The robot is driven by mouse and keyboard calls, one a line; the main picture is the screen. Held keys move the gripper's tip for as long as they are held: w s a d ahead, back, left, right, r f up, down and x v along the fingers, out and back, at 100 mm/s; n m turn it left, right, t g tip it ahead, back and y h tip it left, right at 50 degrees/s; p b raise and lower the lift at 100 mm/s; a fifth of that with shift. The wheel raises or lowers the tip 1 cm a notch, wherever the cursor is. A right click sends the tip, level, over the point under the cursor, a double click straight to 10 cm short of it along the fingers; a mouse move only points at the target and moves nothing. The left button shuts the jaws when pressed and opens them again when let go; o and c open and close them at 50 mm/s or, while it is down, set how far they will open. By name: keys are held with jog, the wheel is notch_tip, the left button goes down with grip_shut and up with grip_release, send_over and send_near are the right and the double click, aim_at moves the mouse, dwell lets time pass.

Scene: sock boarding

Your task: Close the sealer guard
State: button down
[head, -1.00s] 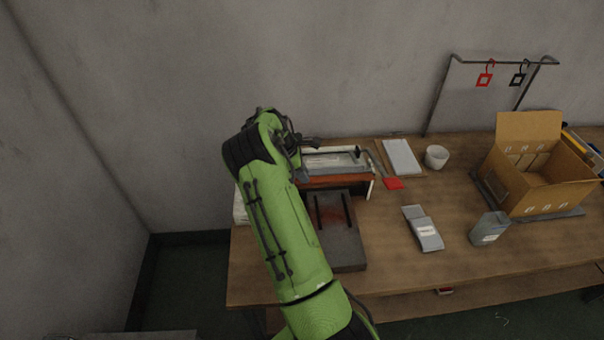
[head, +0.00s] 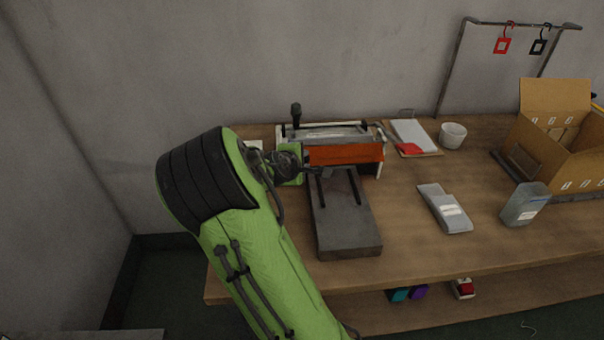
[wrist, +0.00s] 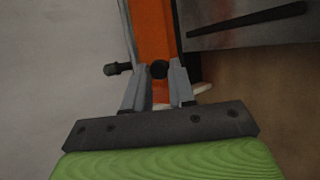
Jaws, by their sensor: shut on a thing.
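The sealer (head: 335,132) stands at the back left of the table, with a grey plate (head: 345,225) in front of it. Its orange guard (head: 345,153) shows as a panel across the front, above the plate. In the wrist view the orange guard (wrist: 155,35) runs up from between my fingers. My gripper (head: 318,173) is at the guard's lower left in the head view. In the wrist view my gripper (wrist: 159,72) is shut on a round black knob (wrist: 159,69) at the guard's end. The fingers partly hide the guard's end there.
A lever with a black knob (head: 296,108) stands up at the sealer's left. To the right are a clipboard (head: 412,134) with a red piece, a white cup (head: 452,135), a grey packet (head: 445,208), a grey container (head: 525,204) and an open carton (head: 560,140). Bare table lies between.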

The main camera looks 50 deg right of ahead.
jog(key=shift+w+d+f+m+t+h+b, duration=0.15)
jog(key=shift+f+m+t+h+b, duration=0.4)
jog(key=shift+f+t+h+b, duration=0.95)
jog(key=shift+w+d+f+m+t+h+b, duration=0.15)
jog(key=shift+f+m+t+h+b, duration=0.4)
jog(key=shift+h+b, duration=1.05)
jog(key=shift+w+y+b, duration=0.1)
jog(key=shift+y+b, duration=0.3)
jog(key=shift+b, duration=0.05)
jog(key=c, duration=0.9)
grip_release()
jog(key=shift+c, duration=0.2)
